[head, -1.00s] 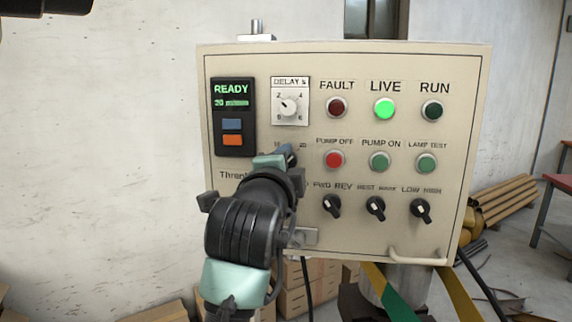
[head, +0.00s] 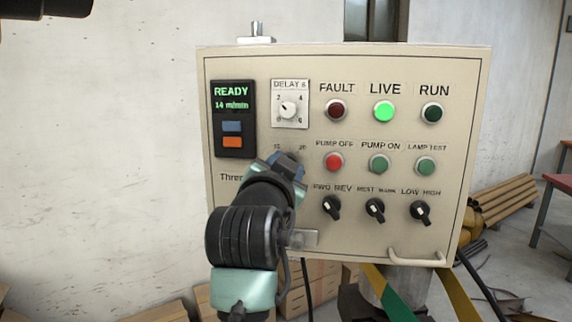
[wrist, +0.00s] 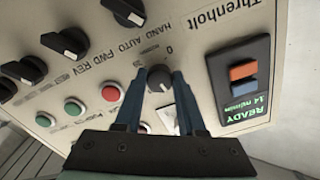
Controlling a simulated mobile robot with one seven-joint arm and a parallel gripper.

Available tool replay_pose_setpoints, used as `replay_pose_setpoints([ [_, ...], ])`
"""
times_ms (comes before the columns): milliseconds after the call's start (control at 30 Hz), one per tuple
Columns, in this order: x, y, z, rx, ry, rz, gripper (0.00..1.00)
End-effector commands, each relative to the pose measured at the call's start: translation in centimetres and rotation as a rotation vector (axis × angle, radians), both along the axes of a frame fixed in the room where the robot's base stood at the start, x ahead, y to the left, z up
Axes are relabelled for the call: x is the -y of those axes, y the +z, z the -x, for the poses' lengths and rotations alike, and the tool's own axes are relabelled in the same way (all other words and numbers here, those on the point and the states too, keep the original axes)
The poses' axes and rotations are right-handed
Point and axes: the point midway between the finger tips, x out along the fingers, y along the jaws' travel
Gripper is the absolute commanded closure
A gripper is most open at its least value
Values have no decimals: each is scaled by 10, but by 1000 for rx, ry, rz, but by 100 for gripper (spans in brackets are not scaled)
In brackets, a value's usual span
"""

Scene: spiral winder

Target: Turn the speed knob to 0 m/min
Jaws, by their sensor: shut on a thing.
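The speed knob (wrist: 159,79) is a dark round knob on the beige control panel (wrist: 205,45), seen upside down in the wrist view. A "0" mark shows beside it. My gripper (wrist: 160,82) has its two blue fingers on either side of the knob and is shut on it. In the head view my gripper (head: 287,168) covers the knob, with "10" and "20" marks showing above it. The display (head: 233,104) reads READY and 14 m/min. It also shows in the wrist view (wrist: 245,108).
Near the knob are the delay dial (head: 289,108), the red pump off button (head: 334,161) and the FWD/REV switch (head: 330,207). More lamps and switches fill the right side. A handle (head: 418,257) sticks out at the lower right. Free room lies left of the panel.

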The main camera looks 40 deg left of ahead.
Motion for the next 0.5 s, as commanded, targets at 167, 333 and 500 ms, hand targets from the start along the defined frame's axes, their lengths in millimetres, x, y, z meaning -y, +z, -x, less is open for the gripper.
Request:
replay_pose_setpoints([
  [167, 0, -1, 0, 86, 0, 144, 100],
  [333, 1, -1, -1, 170, 0, 283, 100],
  [500, 1, -1, -1, 254, -1, 420, 100],
])
